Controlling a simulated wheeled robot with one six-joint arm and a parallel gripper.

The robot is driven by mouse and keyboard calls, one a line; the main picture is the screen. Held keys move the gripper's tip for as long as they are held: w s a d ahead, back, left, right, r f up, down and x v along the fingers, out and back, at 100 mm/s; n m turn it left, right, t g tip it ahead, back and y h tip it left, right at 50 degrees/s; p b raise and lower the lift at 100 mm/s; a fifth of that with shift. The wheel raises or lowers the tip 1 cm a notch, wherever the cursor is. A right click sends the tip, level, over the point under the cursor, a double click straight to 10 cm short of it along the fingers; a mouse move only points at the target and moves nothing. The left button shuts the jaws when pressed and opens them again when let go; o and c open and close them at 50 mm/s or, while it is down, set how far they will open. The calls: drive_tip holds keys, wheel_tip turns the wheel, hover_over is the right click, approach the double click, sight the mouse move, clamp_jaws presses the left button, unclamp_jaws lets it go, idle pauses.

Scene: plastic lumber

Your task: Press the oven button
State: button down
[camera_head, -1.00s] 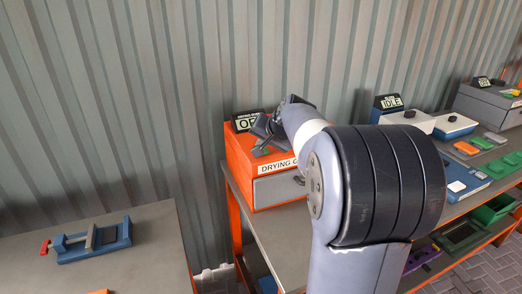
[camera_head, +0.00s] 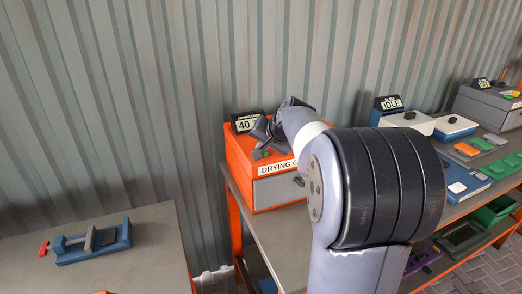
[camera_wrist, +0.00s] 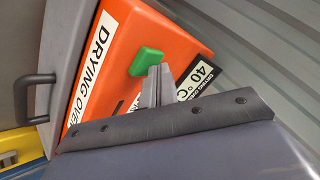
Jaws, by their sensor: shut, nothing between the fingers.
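The orange drying oven (camera_head: 240,170) stands on a grey bench, with a grey front door and a "DRYING OVEN" label. In the wrist view its orange top (camera_wrist: 125,40) carries a green button (camera_wrist: 145,61). The oven's display (camera_head: 246,122) reads 40, and the wrist view shows the display (camera_wrist: 200,77) with "40 °C". My gripper (camera_head: 262,153) is over the oven top, its fingers shut and empty. In the wrist view the fingertips (camera_wrist: 160,70) are right at the button's edge; I cannot tell whether they touch it.
A blue vise (camera_head: 92,242) with a red handle sits on a separate table at left. To the right are a white device with an "IDLE" display (camera_head: 391,103), a grey box (camera_head: 485,105) and coloured plates. A corrugated wall rises close behind the oven.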

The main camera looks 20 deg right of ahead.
drive_tip(key=shift+r+p, duration=0.5)
drive_tip(key=shift+r, duration=0.3)
drive_tip(key=shift+r, duration=0.15)
wheel_tip(320, 180, up, 5)
drive_tip(key=p, duration=0.4)
idle(0.5)
